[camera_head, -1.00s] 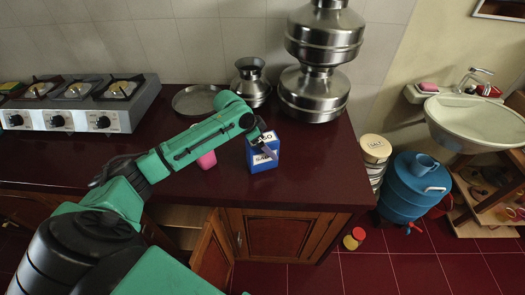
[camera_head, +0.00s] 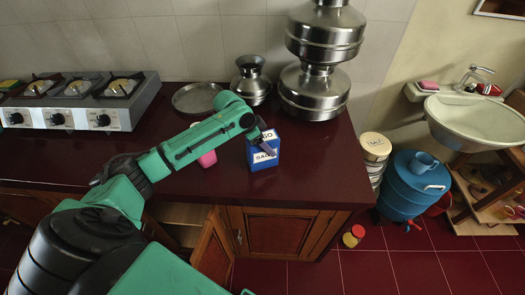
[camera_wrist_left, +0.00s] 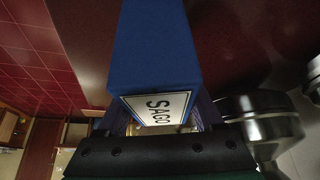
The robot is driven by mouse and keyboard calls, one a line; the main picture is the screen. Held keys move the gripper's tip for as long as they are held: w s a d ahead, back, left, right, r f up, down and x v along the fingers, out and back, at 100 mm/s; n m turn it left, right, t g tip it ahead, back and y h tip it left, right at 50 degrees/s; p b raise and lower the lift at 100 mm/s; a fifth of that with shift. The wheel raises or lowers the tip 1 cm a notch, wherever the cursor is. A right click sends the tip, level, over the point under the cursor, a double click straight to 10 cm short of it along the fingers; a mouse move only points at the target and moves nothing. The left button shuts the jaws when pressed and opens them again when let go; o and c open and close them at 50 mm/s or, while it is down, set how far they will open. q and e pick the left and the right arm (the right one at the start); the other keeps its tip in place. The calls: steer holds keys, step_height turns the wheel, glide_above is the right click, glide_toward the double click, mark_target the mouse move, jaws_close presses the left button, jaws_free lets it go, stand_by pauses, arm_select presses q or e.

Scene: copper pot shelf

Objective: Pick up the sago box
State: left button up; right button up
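The sago box (camera_head: 264,161) is blue with white labels and stands on the dark red counter near its front edge. My left gripper (camera_head: 262,140) is at the box's upper part, with a finger across its front. In the left wrist view, the box (camera_wrist_left: 155,50) runs away from the gripper (camera_wrist_left: 160,122), its SAGO-labelled end close to the palm. The fingers lie along both sides of that end and appear shut on it; the contact is partly hidden. Whether the box's base touches the counter is unclear. My right gripper is not in view.
A pink cup (camera_head: 207,159) is left of the box, partly behind my left arm. Steel pots (camera_head: 314,92) and a round tray (camera_head: 197,97) stand behind. A stove (camera_head: 85,103) is at left. A cabinet door (camera_head: 212,252) hangs open below. The counter right of the box is clear.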

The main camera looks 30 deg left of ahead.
arm_select(q)
steer(key=shift+r, duration=0.1)
jaws_close()
steer(key=shift+w, duration=0.1)
